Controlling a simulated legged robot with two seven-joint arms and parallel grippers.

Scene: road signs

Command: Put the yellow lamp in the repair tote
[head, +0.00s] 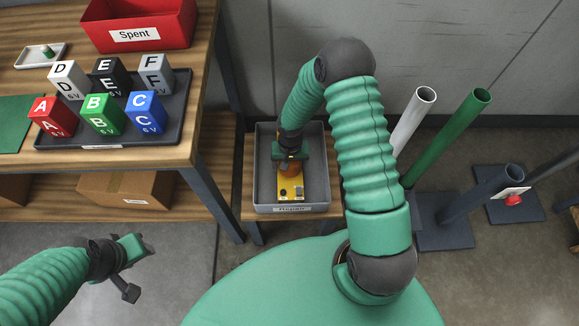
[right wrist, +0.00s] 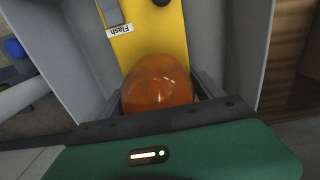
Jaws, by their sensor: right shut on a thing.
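The yellow lamp (head: 291,189) has a yellow body and an orange dome, and it is inside the grey repair tote (head: 318,150). In the right wrist view the lamp's yellow body (right wrist: 155,38) bears a "Flash" label, and tote walls (right wrist: 232,50) rise on both sides. My right gripper (head: 289,165) reaches down into the tote and is shut on the lamp at its orange dome. The fingers are partly hidden behind the dome. Whether the lamp touches the tote floor is unclear. My left gripper (head: 131,268) is open and empty at lower left.
The tote stands on a low wooden stand. A table at left holds a red "Spent" bin (head: 140,22), a dark tray (head: 110,130) of lettered blocks and a small white tray (head: 41,55). Upright tubes (head: 450,135) on dark bases stand at right.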

